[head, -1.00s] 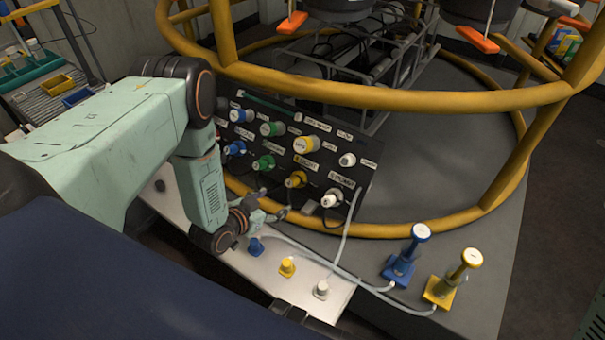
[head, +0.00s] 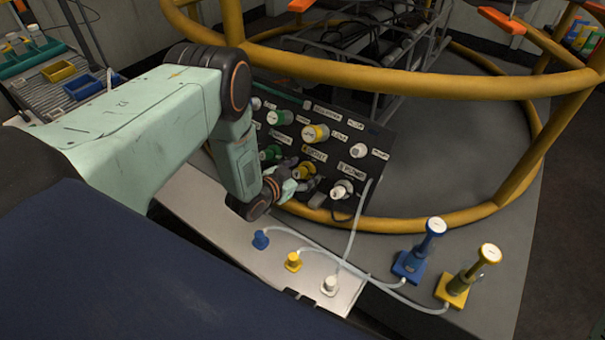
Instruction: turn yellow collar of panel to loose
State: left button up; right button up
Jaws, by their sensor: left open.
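The dark panel (head: 375,140) stands tilted inside the yellow ring frame, with two rows of coloured fittings and white labels. A large yellow fitting (head: 316,133) sits in its upper row. The yellow collar (head: 305,169) in the lower row is partly hidden by my left gripper (head: 307,184). The left gripper is open, with its fingers at or just in front of this lower yellow collar; I cannot tell whether they touch it. My right gripper is not in view.
A white fitting (head: 342,189) with a hose is close right of the gripper. The yellow rail (head: 420,219) runs below the panel. Blue (head: 261,239), yellow (head: 293,262) and white plugs (head: 329,285) stand on the pale shelf. Blue (head: 411,262) and yellow stands (head: 455,288) are at right.

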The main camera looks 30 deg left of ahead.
pick_arm(q)
jog(key=shift+w+f, duration=0.1)
jog(key=shift+w, duration=0.1)
jog(key=c, duration=1.1)
jog(key=shift+c, duration=0.2)
jog(key=n+y, duration=0.1)
jog(key=n, duration=0.4)
jog(key=n+y, duration=0.1)
jog(key=n, duration=0.8)
jog(key=shift+a+n+g+y, duration=0.1)
jog(key=shift+n+g+y, duration=0.2)
jog(key=shift+n, duration=0.1)
jog(key=shift+s+n+g, duration=0.1)
jog(key=shift+n+g, duration=0.3)
jog(key=shift+n, duration=1.8)
